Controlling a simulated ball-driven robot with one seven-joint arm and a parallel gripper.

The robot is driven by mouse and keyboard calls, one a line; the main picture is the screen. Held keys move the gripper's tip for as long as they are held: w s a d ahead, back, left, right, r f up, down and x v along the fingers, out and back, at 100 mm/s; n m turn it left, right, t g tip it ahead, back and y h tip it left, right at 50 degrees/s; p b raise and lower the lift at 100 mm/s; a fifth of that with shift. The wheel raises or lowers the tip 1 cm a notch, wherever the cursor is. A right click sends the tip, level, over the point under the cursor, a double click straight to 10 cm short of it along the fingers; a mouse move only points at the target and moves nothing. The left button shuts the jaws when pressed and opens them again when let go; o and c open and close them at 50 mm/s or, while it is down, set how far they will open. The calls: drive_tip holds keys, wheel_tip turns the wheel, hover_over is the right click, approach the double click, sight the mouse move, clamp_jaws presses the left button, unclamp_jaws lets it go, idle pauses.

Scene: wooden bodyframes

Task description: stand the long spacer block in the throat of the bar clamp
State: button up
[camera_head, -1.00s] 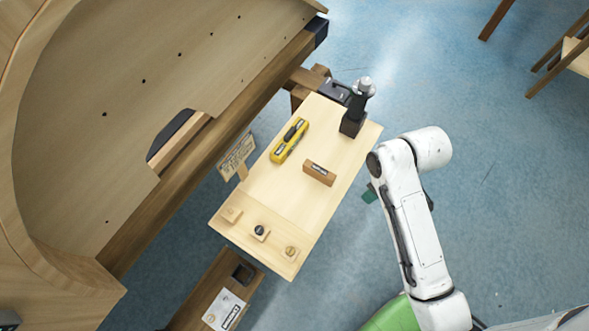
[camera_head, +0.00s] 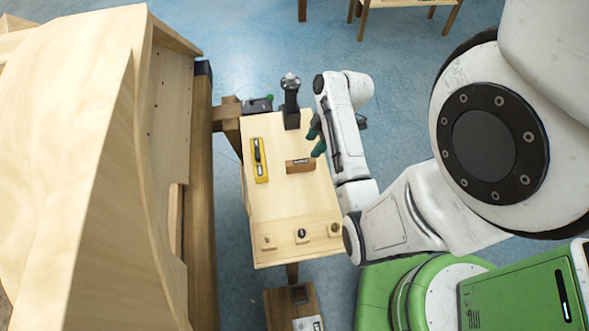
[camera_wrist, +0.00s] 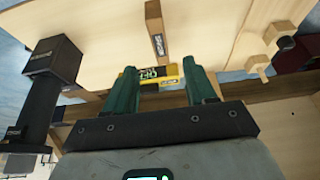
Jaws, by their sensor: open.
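A brown wooden block with a dark label, which looks like the long spacer block (camera_head: 300,165), lies on the light wooden worktop. It also shows in the wrist view (camera_wrist: 155,30), beyond my fingers. A black upright device with a silver top (camera_head: 291,103) stands at the worktop's far end and may be the bar clamp. It appears large at the left of the wrist view (camera_wrist: 52,63); I cannot make out its throat. My gripper (camera_head: 315,135), with green fingers, is at the worktop's right side, near the block. It is open and empty in the wrist view (camera_wrist: 162,80).
A yellow level (camera_head: 259,160) lies left of the block. Several small knobbed pieces (camera_head: 301,235) sit along the worktop's near end. A large curved wooden frame (camera_head: 90,150) closes off the left side.

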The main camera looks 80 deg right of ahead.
sight(302, 161)
drive_tip(key=x, duration=0.9)
drive_tip(key=shift+f, duration=0.25)
idle(0.5)
clamp_jaws()
idle(0.5)
